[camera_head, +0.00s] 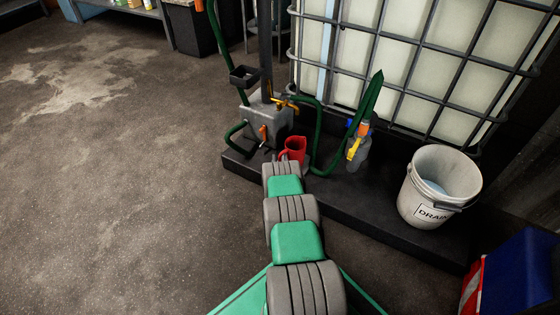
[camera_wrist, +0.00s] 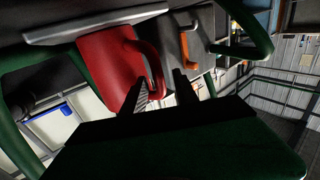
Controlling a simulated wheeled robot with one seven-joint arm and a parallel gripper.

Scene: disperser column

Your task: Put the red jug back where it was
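The red jug (camera_head: 294,148) stands in the head view at the foot of the grey disperser unit (camera_head: 266,120), just beyond the end of my arm. In the wrist view the jug (camera_wrist: 108,62) is large, with its handle side facing my gripper (camera_wrist: 160,88). The two dark fingers are apart, one on each side of the jug's handle. A small gap seems to show between the handle and the right finger. The jug's base meets a pale flat strip at the top of the wrist view. My gripper is hidden behind my arm in the head view.
A caged white tank (camera_head: 400,65) stands behind the black plinth (camera_head: 400,230). Green hoses (camera_head: 318,130) loop close to the jug. An orange lever (camera_wrist: 190,48) is right of it in the wrist view. A white drain bucket (camera_head: 438,190) stands right. Floor at left is clear.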

